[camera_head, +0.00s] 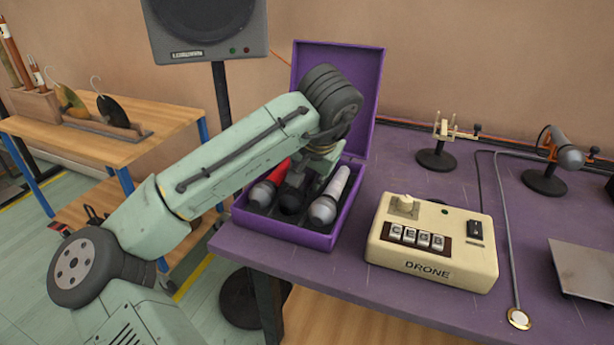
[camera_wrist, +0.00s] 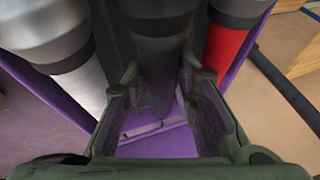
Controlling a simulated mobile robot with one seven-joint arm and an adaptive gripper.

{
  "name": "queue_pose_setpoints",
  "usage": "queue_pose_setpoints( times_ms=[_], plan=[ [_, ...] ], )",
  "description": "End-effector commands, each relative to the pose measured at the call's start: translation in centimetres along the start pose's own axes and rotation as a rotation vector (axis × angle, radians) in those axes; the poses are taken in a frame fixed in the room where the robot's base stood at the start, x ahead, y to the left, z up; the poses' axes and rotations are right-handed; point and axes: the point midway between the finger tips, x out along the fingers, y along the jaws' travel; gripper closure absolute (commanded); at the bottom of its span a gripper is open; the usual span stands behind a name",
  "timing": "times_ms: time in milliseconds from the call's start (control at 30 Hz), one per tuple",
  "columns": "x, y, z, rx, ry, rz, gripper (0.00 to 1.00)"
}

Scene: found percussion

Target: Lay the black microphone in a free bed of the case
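The purple case (camera_head: 285,233) stands on the left end of the purple table with its lid up. The black microphone (camera_head: 290,201) is in the middle of the case, between the other two microphones, its head toward the front. In the wrist view the black microphone (camera_wrist: 160,45) runs between the two fingers of my gripper (camera_wrist: 163,80). The fingertips lie against both sides of its tapered handle. My gripper (camera_head: 302,180) points down into the case. The bed under the black microphone is mostly hidden, so I cannot tell whether it rests fully on the bottom.
A red microphone (camera_head: 271,184) lies in the left bed and a silver-white one (camera_head: 331,194) in the right bed, both close beside my fingers. The open lid (camera_head: 366,100) rises behind. A cream drone box (camera_head: 433,243) stands to the right of the case.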

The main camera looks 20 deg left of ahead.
Motion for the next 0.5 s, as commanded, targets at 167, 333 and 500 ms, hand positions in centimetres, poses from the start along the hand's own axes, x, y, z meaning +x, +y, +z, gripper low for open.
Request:
queue_pose_setpoints(
  times_ms=[167, 333, 500],
  plan=[
    [-0.01, -0.02, 0.00, 0.000, 0.000, 0.000, 0.64],
    [0.00, 0.03, 0.01, 0.000, 0.000, 0.000, 0.53],
    [0.00, 0.09, 0.00, 0.002, 0.000, 0.002, 0.51]
  ],
)
